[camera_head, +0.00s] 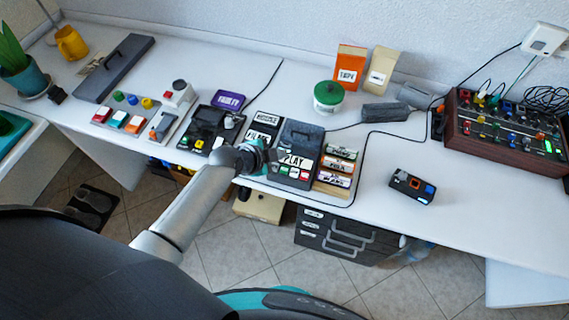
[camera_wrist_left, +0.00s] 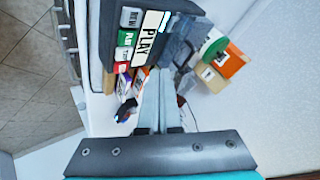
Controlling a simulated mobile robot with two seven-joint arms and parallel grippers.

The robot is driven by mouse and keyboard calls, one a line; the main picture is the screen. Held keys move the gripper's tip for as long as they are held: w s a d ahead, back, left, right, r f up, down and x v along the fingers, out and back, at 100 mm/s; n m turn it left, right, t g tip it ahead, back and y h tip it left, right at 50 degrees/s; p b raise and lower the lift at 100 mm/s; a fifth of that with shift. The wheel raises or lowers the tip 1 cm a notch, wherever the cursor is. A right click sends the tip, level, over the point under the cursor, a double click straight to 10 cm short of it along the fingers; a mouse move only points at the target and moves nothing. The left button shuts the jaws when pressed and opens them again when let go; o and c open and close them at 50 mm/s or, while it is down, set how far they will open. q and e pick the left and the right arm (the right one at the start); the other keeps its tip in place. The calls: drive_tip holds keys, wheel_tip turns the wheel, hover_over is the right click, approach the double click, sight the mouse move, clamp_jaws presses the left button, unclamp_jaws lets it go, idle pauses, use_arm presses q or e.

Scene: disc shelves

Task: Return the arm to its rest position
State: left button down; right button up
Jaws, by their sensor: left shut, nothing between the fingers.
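My left arm reaches in from the lower left in the head view. Its gripper (camera_head: 275,157) is at the front part of the white desk, beside a dark tape player labelled PLAY (camera_head: 297,155). In the left wrist view the gripper fingers (camera_wrist_left: 158,115) are together and hold nothing. The player (camera_wrist_left: 140,40) fills the top of that view, close to the fingertips; I cannot tell whether they touch it. My right gripper is not in view.
Labelled cartridges (camera_head: 338,165) stand right of the player. A button panel (camera_head: 135,120) is to its left. A green-lidded jar (camera_head: 328,96) and an orange box (camera_head: 348,67) stand behind. A mixer (camera_head: 505,135) is at right. Drawers (camera_head: 345,236) are below the desk.

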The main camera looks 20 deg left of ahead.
use_arm(q)
drive_tip(key=shift+s+d, duration=0.1)
idle(0.7)
drive_tip(key=s+a+r+n+g+y, duration=0.15)
drive_tip(key=s+r+n, duration=0.4)
drive_tip(key=s, duration=0.55)
drive_tip(key=s+a+r+n+g+y, duration=0.1)
drive_tip(key=s+r+n+g+y, duration=0.15)
drive_tip(key=s+r+n, duration=0.6)
drive_tip(key=s+f+m+g+b, duration=0.1)
drive_tip(key=s+f+b, duration=0.15)
drive_tip(key=f, duration=1.35)
drive_tip(key=s+f+m+g+b, duration=0.15)
drive_tip(key=f+b, duration=0.25)
drive_tip(key=f, duration=1.2)
drive_tip(key=s+a+f+b, duration=0.3)
drive_tip(key=s+f+b, duration=0.2)
drive_tip(key=s+f, duration=1)
drive_tip(key=shift+s+f+g, duration=0.25)
drive_tip(key=shift+f+g, duration=0.1)
drive_tip(key=shift+f, duration=1.7)
